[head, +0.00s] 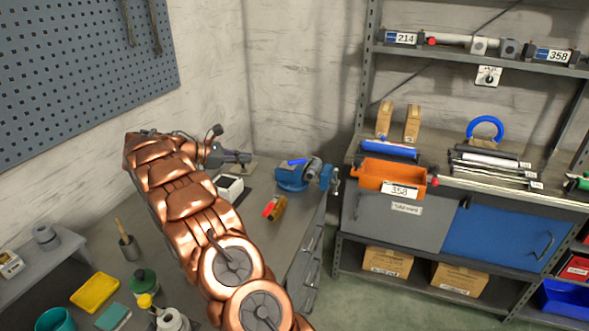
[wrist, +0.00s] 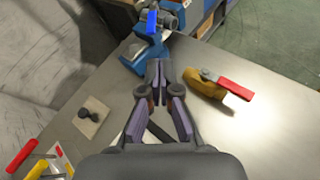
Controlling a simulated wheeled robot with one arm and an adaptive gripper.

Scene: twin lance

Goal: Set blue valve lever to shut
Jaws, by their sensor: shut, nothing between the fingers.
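A short blue valve lever (head: 298,161) sits on top of a grey metal valve (head: 314,167). The valve is in a blue vise (head: 291,179) near the bench's far edge. In the wrist view the blue lever (wrist: 152,21) is at the top, above the blue vise (wrist: 143,50), with the grey valve (wrist: 169,18) beside it. My gripper (head: 246,157) is left of the vise in the head view. In the wrist view my gripper (wrist: 159,68) is shut and empty, its fingertips pointing toward the vise, apart from the lever. The lever's exact angle to the pipe is hard to tell.
A brass valve with a red lever (wrist: 235,88) lies on the bench right of my fingers. A plate with a dark knob (wrist: 92,114) and red-handled tools (wrist: 22,155) are to the left. A shelf with an orange bin (head: 393,175) stands at the right.

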